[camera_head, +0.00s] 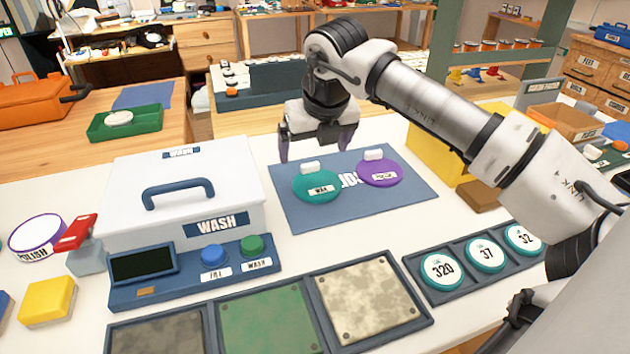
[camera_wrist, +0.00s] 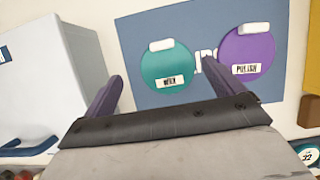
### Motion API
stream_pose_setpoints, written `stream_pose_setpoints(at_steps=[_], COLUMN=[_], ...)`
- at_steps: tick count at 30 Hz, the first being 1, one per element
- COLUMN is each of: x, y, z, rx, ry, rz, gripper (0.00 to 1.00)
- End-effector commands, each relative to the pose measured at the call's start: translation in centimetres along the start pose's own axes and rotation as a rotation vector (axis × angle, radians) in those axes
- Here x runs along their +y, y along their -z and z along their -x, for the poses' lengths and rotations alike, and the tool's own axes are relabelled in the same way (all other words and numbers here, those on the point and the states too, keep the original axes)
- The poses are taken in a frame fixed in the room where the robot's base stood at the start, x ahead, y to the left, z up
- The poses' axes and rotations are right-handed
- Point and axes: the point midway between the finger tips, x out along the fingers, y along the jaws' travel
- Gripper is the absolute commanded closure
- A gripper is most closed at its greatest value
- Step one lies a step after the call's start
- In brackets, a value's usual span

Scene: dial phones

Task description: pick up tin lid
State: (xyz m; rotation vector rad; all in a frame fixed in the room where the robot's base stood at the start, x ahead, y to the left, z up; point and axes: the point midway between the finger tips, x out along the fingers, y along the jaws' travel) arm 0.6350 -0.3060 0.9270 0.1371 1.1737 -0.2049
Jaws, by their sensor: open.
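Two round tin lids with white grips lie flat on a blue mat (camera_head: 300,220). The teal lid (camera_head: 316,185) has a label that seems to read WAX. The purple lid (camera_head: 380,173) is labelled POLISH and lies to its right. My gripper (camera_head: 315,153) is open and empty, above the back left part of the mat. In the wrist view the teal lid (camera_wrist: 167,68) shows between and beyond my fingertips (camera_wrist: 163,72). The purple lid (camera_wrist: 247,55) shows right of the right finger. A round purple-rimmed POLISH tin (camera_head: 37,235) stands at the far left.
A white WASH box (camera_head: 180,190) with a blue handle stands left of the mat. A yellow bin (camera_head: 440,155) and a brown block (camera_head: 482,195) are to the right. In front are a tray of square panels (camera_head: 265,320) and a rack of numbered discs (camera_head: 485,255).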

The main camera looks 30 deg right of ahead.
Motion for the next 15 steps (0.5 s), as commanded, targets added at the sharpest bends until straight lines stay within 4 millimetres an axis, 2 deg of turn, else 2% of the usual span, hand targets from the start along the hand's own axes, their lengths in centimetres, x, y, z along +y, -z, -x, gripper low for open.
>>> stream_pose_setpoints(at_steps=[3, 10, 15], x=[0.0, -0.2, -0.6], y=[0.0, -0.2, -0.4], z=[-1.6, -3.2, -5.9], rx=[0.000, 0.000, 0.001], ry=[-0.001, -0.003, -0.002], rz=[-0.001, -0.001, 0.000], gripper=[0.07, 0.07, 0.07])
